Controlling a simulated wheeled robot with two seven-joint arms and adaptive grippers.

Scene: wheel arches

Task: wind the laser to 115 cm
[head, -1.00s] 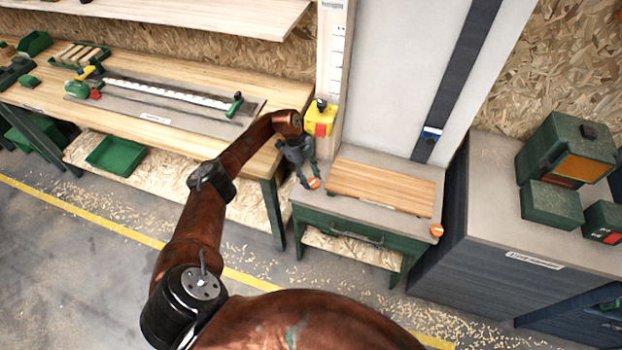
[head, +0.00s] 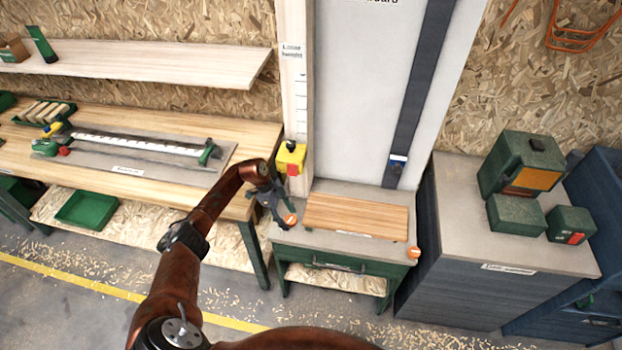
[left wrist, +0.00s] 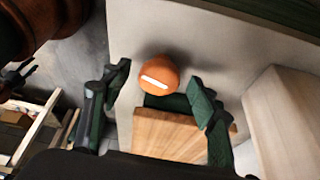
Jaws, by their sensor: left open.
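A yellow block (head: 291,157) with a red face and a dark top sits low on the pale upright post (head: 295,85), which is lettered about laser height; its scale is too small to read. An orange knob (head: 290,219) is at the left front of the small bench, and another orange knob (head: 414,252) is at its right. My left gripper (head: 277,209) is open at the left knob. In the left wrist view, that knob (left wrist: 159,75), with a white bar, shows between the spread fingers, not gripped. My right gripper is not in view.
A wooden slatted board (head: 356,215) lies on the bench top beside the knob. A tall grey panel with a dark strip (head: 410,100) stands behind. Green boxes (head: 520,165) sit on the right cabinet (head: 450,215). The long workbench (head: 225,135) is at left.

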